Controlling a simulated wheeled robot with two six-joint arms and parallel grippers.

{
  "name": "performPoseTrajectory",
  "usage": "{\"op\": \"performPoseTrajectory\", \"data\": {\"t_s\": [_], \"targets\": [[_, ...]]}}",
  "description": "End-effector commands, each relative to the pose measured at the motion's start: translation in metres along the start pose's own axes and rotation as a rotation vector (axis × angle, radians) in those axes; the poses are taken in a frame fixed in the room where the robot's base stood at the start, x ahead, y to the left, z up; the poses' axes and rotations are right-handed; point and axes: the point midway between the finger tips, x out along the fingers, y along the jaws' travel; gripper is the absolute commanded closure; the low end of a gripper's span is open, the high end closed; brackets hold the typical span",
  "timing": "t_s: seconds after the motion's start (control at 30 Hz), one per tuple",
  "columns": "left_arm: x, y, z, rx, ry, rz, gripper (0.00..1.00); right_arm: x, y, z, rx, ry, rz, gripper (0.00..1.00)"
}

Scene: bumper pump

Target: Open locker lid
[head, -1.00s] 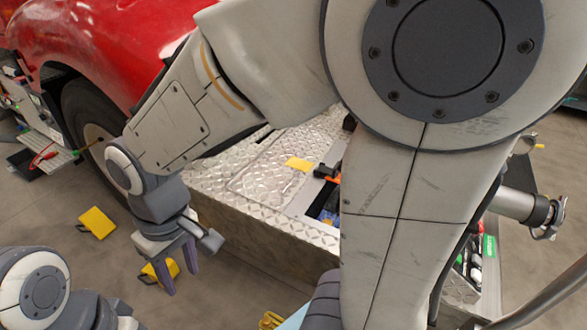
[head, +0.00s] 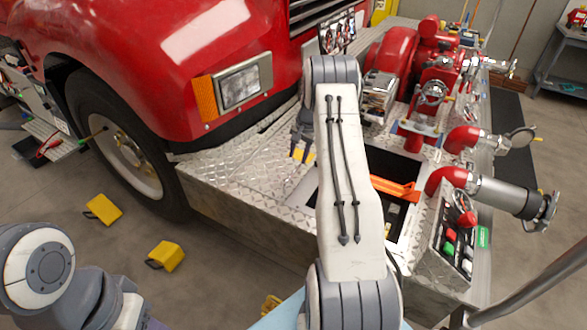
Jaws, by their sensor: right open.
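The locker lid (head: 258,168) looks like a flat diamond-plate panel in the top of the fire truck's front bumper. It appears to lie flush with the deck. A small yellow patch (head: 308,157) lies near its right edge. My right gripper (head: 300,148) is open and points down at the yellow patch. Whether it touches the patch cannot be told. My right forearm covers part of the deck to the right. My left arm is at the lower left, and its gripper is out of view.
Right of the lid is a dark open well (head: 409,216) with an orange item (head: 397,187) across it. A red pump (head: 395,58) and red pipe elbows (head: 447,180) stand behind and to the right. Yellow chocks (head: 104,209) lie on the floor by the wheel (head: 122,150).

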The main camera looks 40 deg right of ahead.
Motion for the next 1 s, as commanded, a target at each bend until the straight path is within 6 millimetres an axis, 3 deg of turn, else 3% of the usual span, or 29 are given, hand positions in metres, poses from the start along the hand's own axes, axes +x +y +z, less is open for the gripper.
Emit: {"op": "performPoseTrajectory", "data": {"t_s": [0.2,0.4,0.8,0.83,0.93,1.0], "targets": [[-0.013,0.001,-0.001,0.000,0.000,0.000,0.50,0.042,-0.001,0.002,-0.004,-0.004,0.003,0.54],[-0.018,0.001,-0.001,0.000,0.000,0.000,0.50,0.070,-0.001,0.002,-0.004,-0.002,0.001,0.54],[-0.019,0.001,-0.001,0.000,0.000,0.000,0.50,0.080,-0.001,0.001,-0.004,-0.001,0.001,0.54],[-0.019,0.001,-0.001,0.000,0.000,0.000,0.50,0.080,-0.001,0.001,-0.004,-0.001,0.001,0.58],[-0.019,0.001,-0.001,0.000,0.000,0.000,0.50,0.080,-0.001,0.001,-0.004,-0.001,0.001,0.96],[-0.019,0.001,-0.001,0.000,0.000,0.000,0.50,0.080,-0.001,0.001,-0.004,-0.001,0.001,1.00]]}}
